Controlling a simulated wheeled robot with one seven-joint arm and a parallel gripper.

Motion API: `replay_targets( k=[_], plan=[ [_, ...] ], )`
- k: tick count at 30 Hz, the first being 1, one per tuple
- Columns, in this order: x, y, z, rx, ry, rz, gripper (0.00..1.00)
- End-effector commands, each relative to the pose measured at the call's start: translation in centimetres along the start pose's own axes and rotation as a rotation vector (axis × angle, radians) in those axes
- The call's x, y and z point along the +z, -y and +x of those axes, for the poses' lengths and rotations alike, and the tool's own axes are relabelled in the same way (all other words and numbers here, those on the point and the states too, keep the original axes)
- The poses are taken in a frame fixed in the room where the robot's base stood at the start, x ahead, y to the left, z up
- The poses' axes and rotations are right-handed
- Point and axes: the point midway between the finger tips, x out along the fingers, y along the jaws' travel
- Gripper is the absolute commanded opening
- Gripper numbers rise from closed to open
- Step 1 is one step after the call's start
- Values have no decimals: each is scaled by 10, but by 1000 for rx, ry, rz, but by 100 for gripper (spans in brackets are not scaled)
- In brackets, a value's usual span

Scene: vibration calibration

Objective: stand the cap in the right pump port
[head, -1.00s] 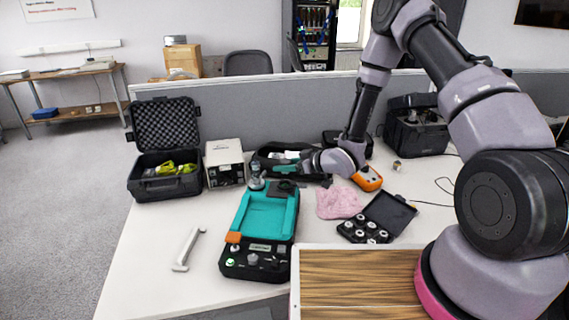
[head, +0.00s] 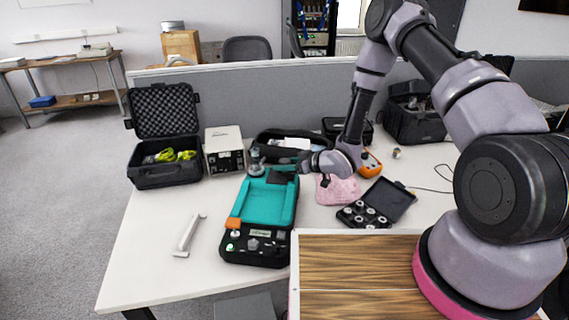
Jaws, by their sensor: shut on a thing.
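The teal and black pump unit (head: 268,205) stands on the white table, with a green-lit button and knobs on its near panel. A small grey metal fitting (head: 257,167) stands by its far left corner. My gripper (head: 300,166) is at the unit's far right corner, seen from behind my forearm. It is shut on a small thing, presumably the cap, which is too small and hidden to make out. I cannot tell the right pump port apart, nor whether the held thing touches the unit.
An open black case with several small weights (head: 366,214) and a pink cloth (head: 338,190) lie to the right. An orange meter (head: 370,165) is behind them. A black pouch (head: 283,143) and white box (head: 224,150) stand behind the unit. A white handle (head: 187,236) lies left.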

Motion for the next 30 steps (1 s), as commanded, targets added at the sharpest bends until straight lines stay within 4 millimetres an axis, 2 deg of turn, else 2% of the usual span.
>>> replay_targets(
  k=[29, 30],
  plan=[
    [4, 0, 2, 0, 0, 0, 0],
    [4, 0, 2, 0, 0, 0, 60]
  ],
)
